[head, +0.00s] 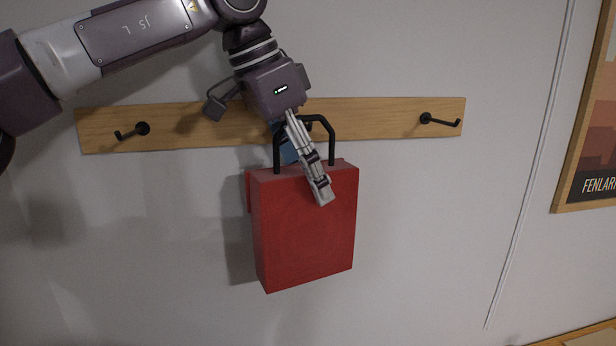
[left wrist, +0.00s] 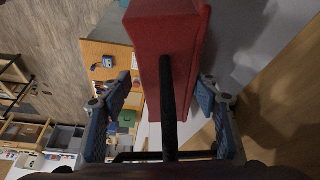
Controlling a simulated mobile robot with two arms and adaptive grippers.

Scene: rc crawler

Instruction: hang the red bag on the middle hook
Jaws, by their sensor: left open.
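The red bag (head: 305,235) is upright against the wall, below the middle of the wooden rail. Its black handle (head: 331,145) reaches up in front of the rail, where the middle hook (head: 308,126) is mostly hidden; the bag appears to hang there, but I cannot see the contact clearly. My left gripper (head: 306,178) points down over the bag's top, open, one finger on the near side. In the left wrist view the handle (left wrist: 167,105) runs between the spread fingers, apart from both, with the red bag (left wrist: 168,35) beyond.
The wooden rail (head: 390,112) has a free black left hook (head: 132,130) and a free right hook (head: 440,120). A framed poster (head: 598,130) hangs at the far right. A thin cable strip (head: 530,170) runs down the wall. The wall beside the bag is clear.

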